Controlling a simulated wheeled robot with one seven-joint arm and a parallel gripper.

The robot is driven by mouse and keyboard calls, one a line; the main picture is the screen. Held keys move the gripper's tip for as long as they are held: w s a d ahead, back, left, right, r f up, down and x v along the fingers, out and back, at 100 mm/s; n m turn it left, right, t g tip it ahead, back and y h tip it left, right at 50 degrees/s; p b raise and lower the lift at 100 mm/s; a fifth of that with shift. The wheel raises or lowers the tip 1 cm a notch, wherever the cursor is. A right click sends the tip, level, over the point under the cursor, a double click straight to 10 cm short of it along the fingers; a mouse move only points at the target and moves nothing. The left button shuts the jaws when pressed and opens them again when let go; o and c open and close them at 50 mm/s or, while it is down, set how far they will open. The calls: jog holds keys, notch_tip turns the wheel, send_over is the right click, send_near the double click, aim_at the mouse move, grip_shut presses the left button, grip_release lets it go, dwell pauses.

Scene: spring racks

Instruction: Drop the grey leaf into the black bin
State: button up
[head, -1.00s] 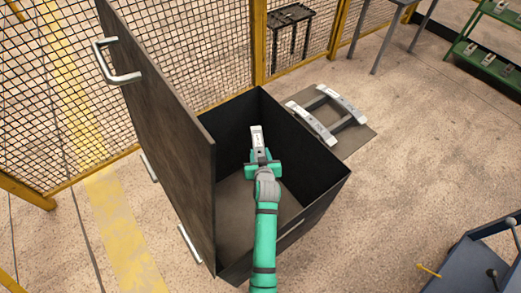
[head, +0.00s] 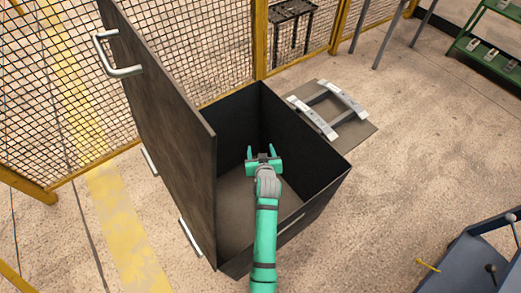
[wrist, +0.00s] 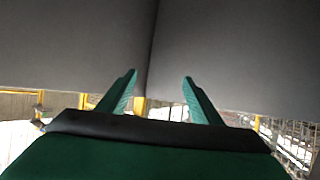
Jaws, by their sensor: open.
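The black bin (head: 308,145) stands open in the head view, its tall lid raised at its left. My gripper (head: 261,150) is over the bin's opening, with its two green fingers spread and nothing between them. In the wrist view the open fingers (wrist: 160,78) point at dark grey surfaces that meet at a corner, and the gap is empty. The grey leaf does not show in either view now. Part of the bin floor is hidden by my arm and gripper.
The raised lid (head: 165,120) stands close at the left of my arm. A grey frame on a plate (head: 335,110) lies behind the bin at the right. A mesh fence (head: 215,45) runs behind. A blue cart (head: 485,265) is at the lower right.

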jog(key=a+v, duration=0.1)
jog(key=v, duration=0.9)
jog(key=shift+s+d+r, duration=0.25)
jog(key=shift+d, duration=0.25)
jog(key=s, duration=0.8)
jog(key=s+r+m+t+h, duration=0.1)
jog(key=s, duration=0.7)
jog(key=s+r+t, duration=0.1)
jog(key=s, duration=0.7)
jog(key=shift+s+d+r+m+h, duration=0.1)
jog(key=shift+s+m+h, duration=0.1)
jog(key=shift+m+h, duration=0.15)
jog(key=s+a+r+t, duration=0.1)
jog(key=s+r, duration=0.5)
jog(key=s, duration=0.6)
jog(key=shift+s+a+r, duration=0.2)
jog(key=shift+r, duration=0.2)
jog(key=shift+c, duration=0.3)
